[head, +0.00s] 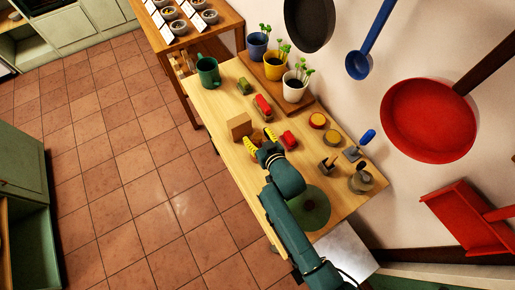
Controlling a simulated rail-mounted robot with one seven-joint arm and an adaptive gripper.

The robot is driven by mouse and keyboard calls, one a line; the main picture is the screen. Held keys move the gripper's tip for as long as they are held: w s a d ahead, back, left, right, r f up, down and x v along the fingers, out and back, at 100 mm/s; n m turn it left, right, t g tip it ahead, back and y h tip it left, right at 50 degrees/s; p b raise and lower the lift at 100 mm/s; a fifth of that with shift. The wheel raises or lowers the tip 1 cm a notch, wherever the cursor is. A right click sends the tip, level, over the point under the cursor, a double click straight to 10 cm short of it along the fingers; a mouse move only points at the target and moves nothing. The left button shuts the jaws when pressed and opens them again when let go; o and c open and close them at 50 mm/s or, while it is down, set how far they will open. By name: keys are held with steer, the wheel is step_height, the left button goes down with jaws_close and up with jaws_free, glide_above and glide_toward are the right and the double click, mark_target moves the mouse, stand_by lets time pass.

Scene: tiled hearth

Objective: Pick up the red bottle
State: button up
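Two small red things are on the wooden table (222,112). One red thing (264,106) lies near the middle of the table, and the other red thing (289,139) lies just right of my gripper. I cannot tell from this view which one is the red bottle. My gripper (259,138) hangs over the table with its two yellow fingers apart and nothing visible between them. It seems apart from both red things, though its height above the table is hard to judge.
A brown block (239,126) is just left of my gripper. A green mug (208,72), potted plants (293,88), yellow-topped round items (317,120) and a green disc (310,208) are on the table. Pans, including a red one (430,120), hang on the wall.

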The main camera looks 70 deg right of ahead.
jaws_close()
steer(key=shift+r, duration=0.1)
